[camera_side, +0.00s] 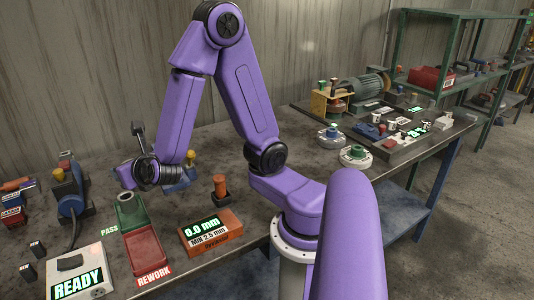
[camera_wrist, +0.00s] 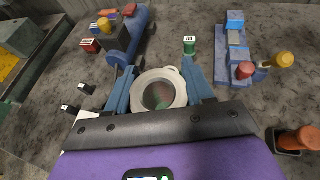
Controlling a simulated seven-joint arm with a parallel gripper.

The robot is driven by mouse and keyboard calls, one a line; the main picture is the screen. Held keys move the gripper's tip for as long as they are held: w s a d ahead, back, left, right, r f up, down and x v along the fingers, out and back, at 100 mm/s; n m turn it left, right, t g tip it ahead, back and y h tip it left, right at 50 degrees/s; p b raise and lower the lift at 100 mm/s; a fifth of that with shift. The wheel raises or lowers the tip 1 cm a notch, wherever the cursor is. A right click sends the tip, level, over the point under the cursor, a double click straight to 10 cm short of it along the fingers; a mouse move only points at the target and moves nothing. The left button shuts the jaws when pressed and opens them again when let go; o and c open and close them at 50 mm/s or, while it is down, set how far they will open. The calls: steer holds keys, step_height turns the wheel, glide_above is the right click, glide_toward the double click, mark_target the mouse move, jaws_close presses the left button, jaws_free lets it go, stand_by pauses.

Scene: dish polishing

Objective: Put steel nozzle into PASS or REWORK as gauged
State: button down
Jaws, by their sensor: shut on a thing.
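My gripper (camera_wrist: 160,88) is shut on the steel nozzle (camera_wrist: 142,86), a pale metal ring with an open bore, between its two blue fingers. In the side view, my gripper (camera_side: 127,180) is low at the green PASS tray (camera_side: 133,218), near its back end. A small grey ring shape shows there below the fingers; I cannot tell whether the nozzle touches the tray. The red REWORK tray (camera_side: 144,252) adjoins it in front. The orange gauge (camera_side: 212,232) reads 0.0 mm, Min 2.5 mm.
A blue polishing machine (camera_side: 70,197) stands left, with a READY display box (camera_side: 80,276) in front. A blue fixture with a yellow knob (camera_wrist: 282,60) stands behind my gripper. An orange-topped post (camera_side: 220,188) stands behind the gauge. Small black blocks (camera_wrist: 86,88) lie left.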

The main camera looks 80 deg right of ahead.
steer(key=s+d+r+m+g+h, duration=0.1)
steer(key=s+d+m+g+h, duration=0.3)
steer(key=d, duration=1)
steer(key=d+r+m+g+h, duration=0.25)
steer(key=d+m+g, duration=0.35)
steer(key=d, duration=0.9)
steer(key=s+d+m+g, duration=0.7)
steer(key=s+d, duration=0.6)
steer(key=s, duration=0.1)
steer(key=shift+y, duration=0.25)
steer(key=shift+d+f, duration=0.15)
steer(key=shift+f, duration=10.1)
steer(key=shift+f, duration=0.1)
steer(key=shift+c, duration=2.2)
jaws_free()
steer(key=shift+f, duration=0.1)
